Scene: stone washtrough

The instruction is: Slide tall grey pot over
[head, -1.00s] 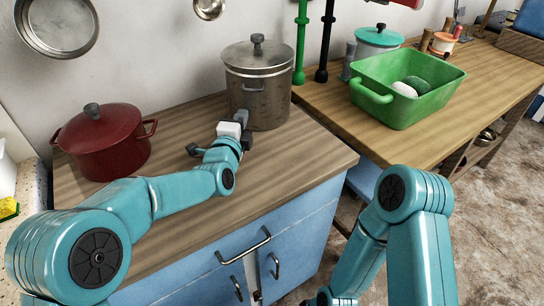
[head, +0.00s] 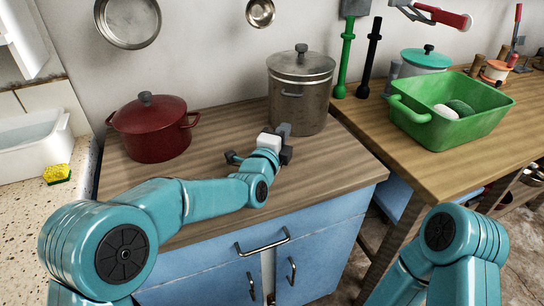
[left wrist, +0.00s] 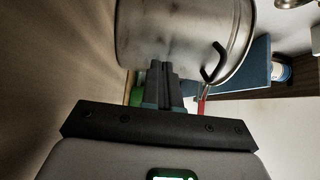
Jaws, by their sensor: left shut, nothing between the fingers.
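The tall grey pot (head: 299,100) is a lidded metal pot with a dark knob. It stands upright at the back right of the wooden worktop (head: 215,205). My left gripper (head: 283,130) is shut and empty, low at the pot's near side. In the left wrist view the shut fingers (left wrist: 161,76) point at the pot's wall (left wrist: 165,35), left of its dark handle (left wrist: 215,63). I cannot tell whether the fingertips touch the wall. My right gripper is outside both views; only my right arm shows.
A red lidded pot (head: 152,128) stands left on the same worktop. A gap separates it from the grey pot. On the neighbouring counter to the right is a green basin (head: 455,125). A green-handled tool (head: 346,65) and a black one (head: 369,60) are just right of the grey pot.

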